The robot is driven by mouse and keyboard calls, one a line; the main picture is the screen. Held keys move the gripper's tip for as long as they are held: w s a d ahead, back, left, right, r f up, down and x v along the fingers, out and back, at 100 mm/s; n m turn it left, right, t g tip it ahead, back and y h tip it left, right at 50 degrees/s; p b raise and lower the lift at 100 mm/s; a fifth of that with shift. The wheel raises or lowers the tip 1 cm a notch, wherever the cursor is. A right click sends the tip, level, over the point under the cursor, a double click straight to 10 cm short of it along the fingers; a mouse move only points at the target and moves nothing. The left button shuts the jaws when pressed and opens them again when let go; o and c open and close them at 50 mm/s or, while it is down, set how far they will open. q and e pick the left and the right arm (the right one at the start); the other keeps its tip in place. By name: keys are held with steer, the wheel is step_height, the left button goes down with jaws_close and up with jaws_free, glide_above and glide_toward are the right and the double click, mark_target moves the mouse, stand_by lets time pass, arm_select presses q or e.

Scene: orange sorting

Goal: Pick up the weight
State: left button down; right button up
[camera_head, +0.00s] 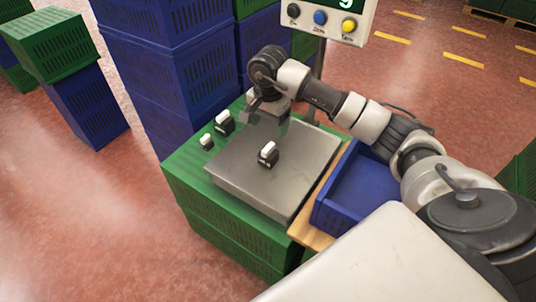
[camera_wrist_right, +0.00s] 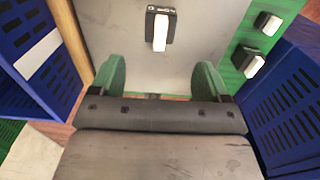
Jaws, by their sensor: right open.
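A black weight with a white handle (camera_head: 268,154) stands on the grey metal scale plate (camera_head: 290,190). In the right wrist view this weight (camera_wrist_right: 160,28) is ahead of the fingertips, roughly centred between them and apart from them. My right gripper (camera_head: 267,112) is over the far part of the plate, open and empty; its green fingers (camera_wrist_right: 160,76) are spread wide. Two smaller-looking weights, one (camera_head: 224,122) and another (camera_head: 206,141), stand on the green crate (camera_head: 190,165) left of the plate. My left gripper is not in view.
A blue crate (camera_head: 360,190) stands right of the plate on a wooden board (camera_head: 311,238). Tall blue crate stacks (camera_head: 165,70) rise behind the left weights. A display with buttons (camera_head: 320,17) stands behind my right arm. Open floor lies at left.

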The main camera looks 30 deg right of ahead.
mark_target(269, 155)
steer(key=shift+o, duration=0.5)
